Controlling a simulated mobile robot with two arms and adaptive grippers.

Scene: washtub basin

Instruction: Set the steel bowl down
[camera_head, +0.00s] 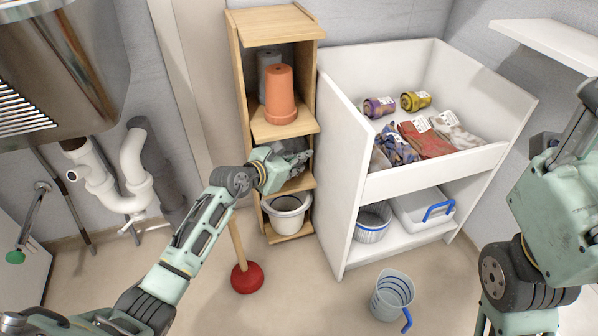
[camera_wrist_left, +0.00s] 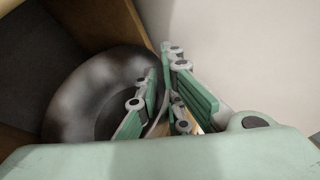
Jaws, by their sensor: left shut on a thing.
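The steel bowl (camera_wrist_left: 75,103) shows in the left wrist view as a round, dark grey, shiny dish. My left gripper (camera_wrist_left: 163,103) is shut on its right rim, with green-padded fingers on either side of the wall. In the head view my left gripper (camera_head: 297,158) reaches into the middle compartment of the wooden shelf (camera_head: 285,127). The bowl is mostly hidden there by the gripper and the shelf. Whether its underside touches the shelf board cannot be seen. My right arm stands at the right edge, and its gripper fingers are not visible.
A terracotta pot (camera_head: 281,95) stands on the board above, and a white bucket (camera_head: 287,213) sits below. A white cabinet (camera_head: 340,165) stands close on the right. A red plunger (camera_head: 247,278) and a measuring jug (camera_head: 391,295) stand on the floor.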

